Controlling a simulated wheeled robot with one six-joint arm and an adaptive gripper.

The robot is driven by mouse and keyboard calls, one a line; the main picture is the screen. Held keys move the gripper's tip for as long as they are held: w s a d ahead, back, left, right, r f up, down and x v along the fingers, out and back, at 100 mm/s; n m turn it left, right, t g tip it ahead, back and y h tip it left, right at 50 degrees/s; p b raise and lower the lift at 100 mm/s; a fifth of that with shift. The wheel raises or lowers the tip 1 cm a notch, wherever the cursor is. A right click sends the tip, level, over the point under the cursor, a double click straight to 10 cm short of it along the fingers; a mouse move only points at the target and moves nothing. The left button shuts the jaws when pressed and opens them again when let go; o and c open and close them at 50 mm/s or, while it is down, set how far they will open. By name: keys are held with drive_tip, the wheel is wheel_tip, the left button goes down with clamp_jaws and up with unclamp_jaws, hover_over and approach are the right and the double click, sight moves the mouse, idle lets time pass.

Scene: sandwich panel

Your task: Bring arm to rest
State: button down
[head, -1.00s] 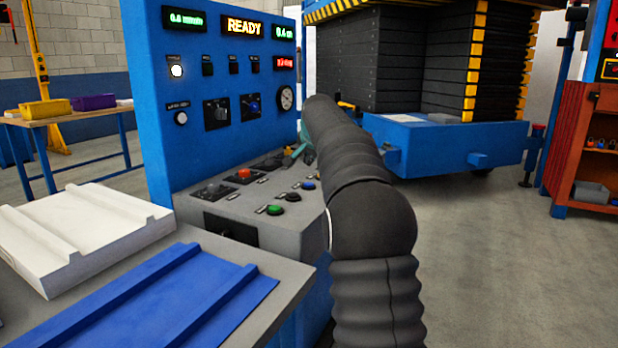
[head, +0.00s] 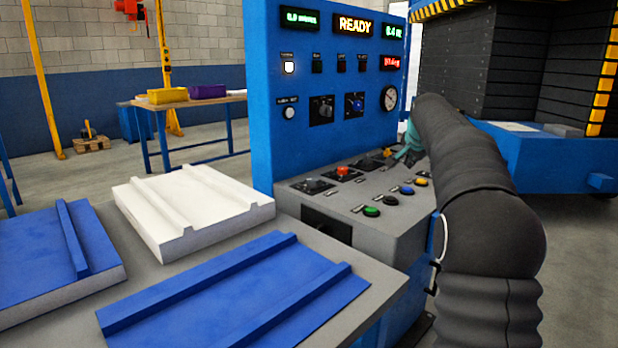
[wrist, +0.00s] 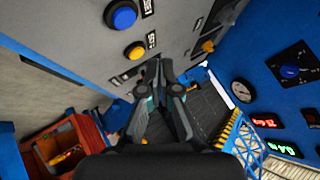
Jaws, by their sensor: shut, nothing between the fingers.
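My arm reaches forward in a black ribbed sleeve at the right of the head view. My gripper (head: 410,152) shows there only as a small teal and dark shape at the sleeve's far end, by the right side of the control desk (head: 330,205). Most of it is hidden by the sleeve. In the wrist view, the gripper (wrist: 163,82) has its dark fingers close together, shut and empty. The desk face with a blue button (wrist: 123,14) and a yellow button (wrist: 135,51) lies beside it. I cannot tell how far the fingertips are from the desk.
A blue upright panel (head: 265,130) reading READY stands behind the desk. A white ribbed panel (head: 155,215) and blue ribbed panels (head: 235,300) lie on a grey table at the left. A black press stack (head: 490,70) stands behind the arm. An orange cabinet (wrist: 80,145) shows in the wrist view.

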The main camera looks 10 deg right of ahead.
drive_tip(key=s+a+f+n+g+y, duration=0.1)
drive_tip(key=s+a+n, duration=0.2)
drive_tip(key=s+a, duration=0.65)
drive_tip(key=s+a+n, duration=0.3)
drive_tip(key=s+a, duration=0.2)
drive_tip(key=s, duration=0.9)
drive_tip(key=s+a+f+n, duration=0.1)
drive_tip(key=s+f, duration=0.1)
drive_tip(key=s, duration=0.2)
drive_tip(key=s+a+f+n, duration=0.1)
drive_tip(key=s+a+f, duration=0.1)
drive_tip(key=s, duration=0.3)
drive_tip(key=s+a+f+n+g+y, duration=0.1)
drive_tip(key=s+a+f, duration=0.1)
drive_tip(key=s, duration=0.2)
drive_tip(key=shift+s+a+f, duration=0.1)
drive_tip(key=shift+s+f, duration=0.05)
drive_tip(key=shift+f, duration=0.15)
drive_tip(key=s+a+f+n+g, duration=0.1)
drive_tip(key=s+a+f+n, duration=0.1)
drive_tip(key=s+f, duration=0.7)
drive_tip(key=shift+s+n, duration=0.5)
drive_tip(key=shift+s, duration=0.75)
drive_tip(key=shift+a, duration=0.1)
